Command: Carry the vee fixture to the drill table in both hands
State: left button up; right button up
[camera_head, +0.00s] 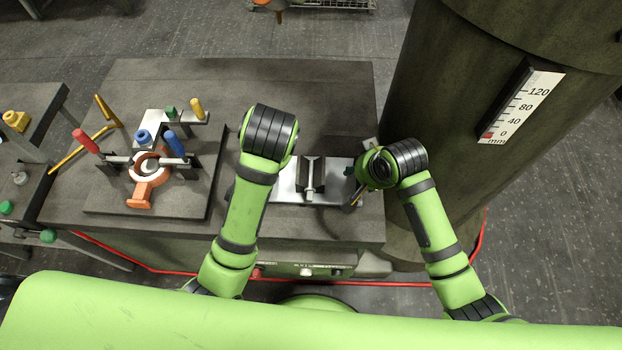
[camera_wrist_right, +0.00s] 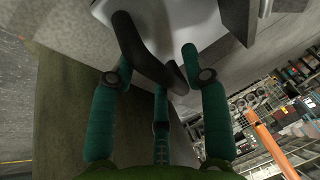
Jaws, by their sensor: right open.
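The vee fixture (camera_head: 284,191) is a light metal plate with a dark vee block on top, lying on the dark tabletop between my arms in the head view. In the right wrist view its pale plate (camera_wrist_right: 200,22) shows with a curved dark handle (camera_wrist_right: 148,62). My right gripper (camera_wrist_right: 158,64) is open, its teal fingers on either side of this handle; contact is unclear. In the head view my right wrist hides most of it at the fixture's right end. My left wrist is at the fixture's left end and hides the left jaws. I cannot tell which surface is the drill table.
A dark plate (camera_head: 205,208) at the left of the tabletop (camera_head: 340,80) bears an orange casting (camera_head: 146,190) and clamps with coloured handles. A thick column (camera_head: 440,110) with a millimetre scale (camera_head: 520,103) stands close to my right wrist. The tabletop behind the fixture is clear.

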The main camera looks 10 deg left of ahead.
jog(key=v, duration=1.2)
